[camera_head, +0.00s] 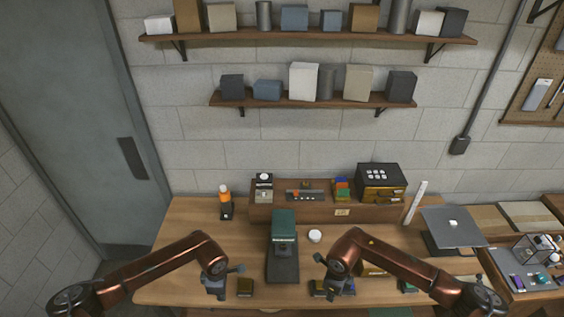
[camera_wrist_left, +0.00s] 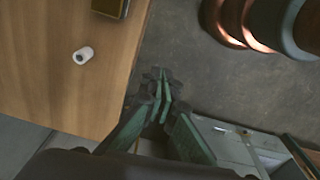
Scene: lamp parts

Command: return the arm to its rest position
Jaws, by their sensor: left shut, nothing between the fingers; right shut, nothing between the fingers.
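My left arm comes in from the left with its elbow raised, and its gripper (camera_head: 215,288) hangs over the front left part of the wooden table. In the left wrist view the same gripper (camera_wrist_left: 160,82) has its green-grey fingers together with nothing between them, beside the table edge with floor behind. My right gripper (camera_head: 340,283) points down over the front of the table, right of the lamp, and is shut and empty.
A laptop-like grey panel (camera_head: 453,226) is at right.

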